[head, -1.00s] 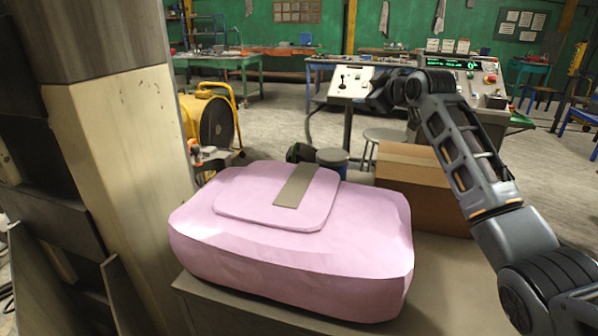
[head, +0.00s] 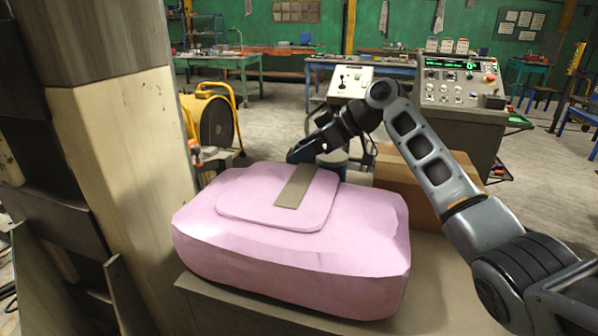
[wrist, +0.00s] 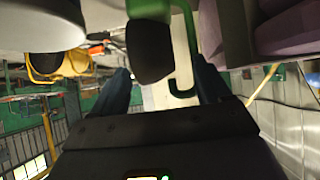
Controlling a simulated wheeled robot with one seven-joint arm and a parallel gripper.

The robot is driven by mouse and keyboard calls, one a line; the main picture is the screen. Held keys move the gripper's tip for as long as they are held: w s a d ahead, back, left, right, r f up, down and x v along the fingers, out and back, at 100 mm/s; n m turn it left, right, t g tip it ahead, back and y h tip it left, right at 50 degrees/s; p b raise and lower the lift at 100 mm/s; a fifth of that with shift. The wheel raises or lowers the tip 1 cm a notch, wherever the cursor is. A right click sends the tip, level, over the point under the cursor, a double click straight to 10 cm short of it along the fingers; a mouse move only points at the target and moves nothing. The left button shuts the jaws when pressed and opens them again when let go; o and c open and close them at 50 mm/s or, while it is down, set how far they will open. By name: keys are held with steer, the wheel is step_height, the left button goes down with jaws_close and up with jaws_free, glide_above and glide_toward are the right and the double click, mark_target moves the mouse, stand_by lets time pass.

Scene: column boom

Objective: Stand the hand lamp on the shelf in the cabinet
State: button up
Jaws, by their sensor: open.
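The hand lamp (wrist: 152,52) appears in the wrist view as a black rounded body with a green bar and hooked end beside it. It lies between and beyond my fingers. My gripper (wrist: 163,74) is open, one blue finger on each side, and I see no grip on the lamp. In the head view my gripper (head: 298,154) reaches down behind the pink bag and hides the lamp there. I cannot pick out the cabinet or its shelf for certain.
A large pink padded bag (head: 350,228) with a grey strip fills the near table (head: 250,312). A cardboard box (head: 400,185) stands behind it, under my arm. A wooden-faced column (head: 120,160) and dark boards (head: 60,225) stand at left. A yellow fan (head: 210,118) is behind.

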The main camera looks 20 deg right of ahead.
steer(key=shift+x, duration=1.7)
steer(key=shift+r, duration=0.1)
steer(key=c, duration=1.3)
